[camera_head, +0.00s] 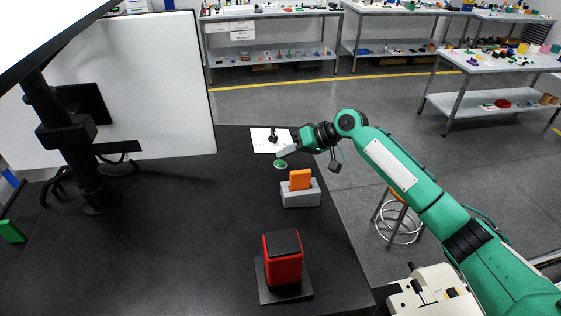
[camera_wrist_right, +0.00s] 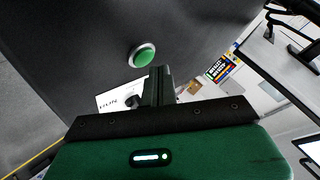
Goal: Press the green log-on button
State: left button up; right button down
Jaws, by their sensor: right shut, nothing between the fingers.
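The green button (camera_head: 280,164) with a pale rim is on the black table, just in front of a white sheet. It also shows in the wrist view (camera_wrist_right: 144,55), beyond the fingertips. My right gripper (camera_head: 283,153) is shut and empty, with its fingers pointing left. Its tips appear close to the button's far side in the head view. My left gripper is not in view.
A white sheet (camera_head: 262,146) lies behind the button. A grey holder (camera_head: 300,198) with an orange block (camera_head: 300,179) stands in front of it. A red box (camera_head: 283,264) stands nearer. A monitor stand (camera_head: 90,190) and white panel (camera_head: 160,90) are left. The table's middle is clear.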

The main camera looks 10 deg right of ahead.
jog(key=r+p, duration=0.2)
jog(key=r, duration=0.1)
jog(key=r+p, duration=0.1)
jog(key=r, duration=0.1)
jog(key=shift+d+p, duration=0.4)
dwell(0.5)
